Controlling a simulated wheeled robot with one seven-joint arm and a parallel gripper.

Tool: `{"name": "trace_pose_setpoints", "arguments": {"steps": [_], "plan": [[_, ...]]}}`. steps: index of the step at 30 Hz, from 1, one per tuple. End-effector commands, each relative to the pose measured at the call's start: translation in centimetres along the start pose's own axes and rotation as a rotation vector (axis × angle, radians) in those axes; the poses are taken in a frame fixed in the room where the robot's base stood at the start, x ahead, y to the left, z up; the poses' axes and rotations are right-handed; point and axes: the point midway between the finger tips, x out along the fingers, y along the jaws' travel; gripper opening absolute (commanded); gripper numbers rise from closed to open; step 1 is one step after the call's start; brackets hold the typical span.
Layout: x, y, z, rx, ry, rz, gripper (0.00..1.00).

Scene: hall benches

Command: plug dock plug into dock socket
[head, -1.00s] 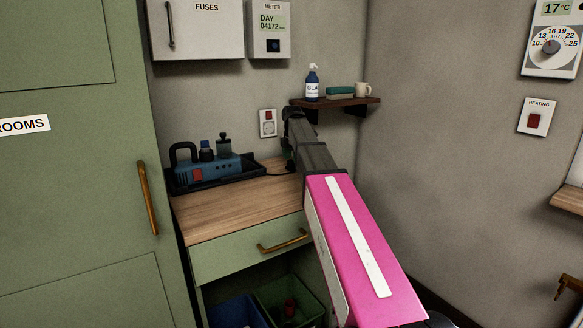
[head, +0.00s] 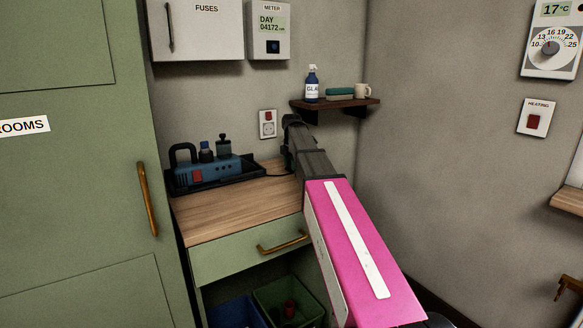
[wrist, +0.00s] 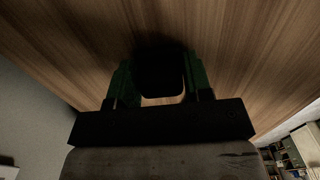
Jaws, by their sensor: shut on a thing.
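My gripper (wrist: 160,85) shows in the wrist view with its two green fingers on either side of a dark block, which I take to be the dock plug (wrist: 160,68). It is shut on it, over the wooden worktop. Deep shadow hides the plug's prongs. In the head view my arm covers most of the gripper and plug, at the worktop's back right. The wall socket (head: 268,130), a pale plate with a red switch above a round outlet, is uncovered and empty, left of my wrist. It is the only socket I can make out. A dark cable (head: 280,175) runs from the tray towards my gripper.
A black tray (head: 223,184) with a blue power unit (head: 208,172) and dark bottle-like items stands on the worktop (head: 235,208), left. A shelf (head: 335,104) with a spray bottle, sponge and mug is above right of my wrist. The front middle worktop is clear.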

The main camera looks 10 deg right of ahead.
Motion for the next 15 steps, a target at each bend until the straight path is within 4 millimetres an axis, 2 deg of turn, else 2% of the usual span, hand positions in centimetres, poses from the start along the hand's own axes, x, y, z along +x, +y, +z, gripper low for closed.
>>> {"name": "trace_pose_setpoints", "arguments": {"steps": [8,14,15], "plan": [[-1.1,0.1,0.0,0.0,0.0,0.001,0.25],[-4.2,0.1,0.1,0.0,-0.001,0.002,0.25],[-4.6,-0.4,-0.8,-0.002,-0.001,0.002,0.25]]}}
